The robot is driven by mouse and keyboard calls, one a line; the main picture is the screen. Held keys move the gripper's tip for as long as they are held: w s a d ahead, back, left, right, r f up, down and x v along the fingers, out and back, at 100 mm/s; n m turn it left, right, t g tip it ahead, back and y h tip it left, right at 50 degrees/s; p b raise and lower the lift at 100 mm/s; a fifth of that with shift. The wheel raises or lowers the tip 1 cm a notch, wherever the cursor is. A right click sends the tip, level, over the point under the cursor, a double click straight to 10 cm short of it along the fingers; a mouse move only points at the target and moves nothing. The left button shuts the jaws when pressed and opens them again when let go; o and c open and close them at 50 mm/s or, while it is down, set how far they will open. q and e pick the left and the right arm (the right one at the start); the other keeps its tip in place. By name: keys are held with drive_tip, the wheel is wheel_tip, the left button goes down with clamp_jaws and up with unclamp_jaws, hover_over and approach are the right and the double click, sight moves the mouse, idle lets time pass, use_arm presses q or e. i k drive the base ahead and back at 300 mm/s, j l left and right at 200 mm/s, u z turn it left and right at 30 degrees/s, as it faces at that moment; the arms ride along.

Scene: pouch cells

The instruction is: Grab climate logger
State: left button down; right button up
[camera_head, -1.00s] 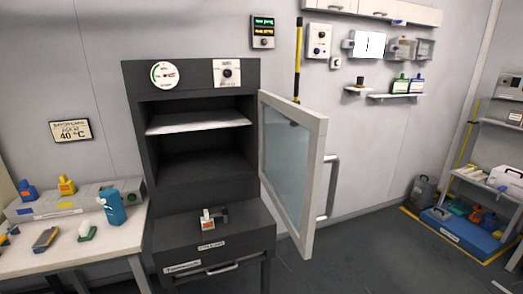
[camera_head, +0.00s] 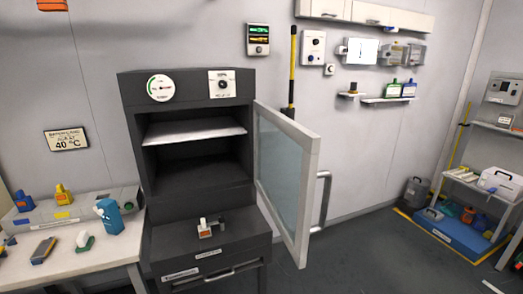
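No label that I can read names a climate logger. One candidate is a small wall unit (camera_head: 258,39) with green and yellow lit readouts, up and right of the dark cabinet. Another is a dark grey handheld device (camera_head: 43,250) lying on the left table. A small white and orange item (camera_head: 205,229) with a grey part beside it sits on the cabinet's lower ledge. I cannot tell which of these is the logger. Neither of my grippers shows in the view.
A dark cabinet (camera_head: 187,97) stands open, its glazed door (camera_head: 309,190) swung out to the right. The left table (camera_head: 100,254) holds blue and yellow bottles. Wall shelves (camera_head: 386,100) and a blue floor platform (camera_head: 455,236) are at right. Floor right of the door is clear.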

sight(113, 222)
drive_tip(key=i+l+u, duration=0.15)
drive_tip(key=l+u, duration=0.7)
drive_tip(key=u, duration=0.15)
drive_tip(key=l+u, duration=0.15)
drive_tip(key=l, duration=1.5)
drive_tip(key=i+j, duration=0.15)
drive_tip(key=j, duration=0.25)
drive_tip(key=i+j, duration=0.1)
drive_tip(key=j, duration=0.25)
drive_tip(key=i+j, duration=0.15)
drive_tip(key=j, duration=0.25)
drive_tip(key=i+j, duration=0.15)
drive_tip(key=j, duration=0.2)
drive_tip(key=i+j+u, duration=0.1)
drive_tip(key=j, duration=0.3)
drive_tip(key=i+j, duration=0.15)
drive_tip(key=j, duration=0.2)
drive_tip(key=i+j, duration=0.15)
drive_tip(key=j, duration=0.2)
drive_tip(key=i+j, duration=0.15)
drive_tip(key=j, duration=0.2)
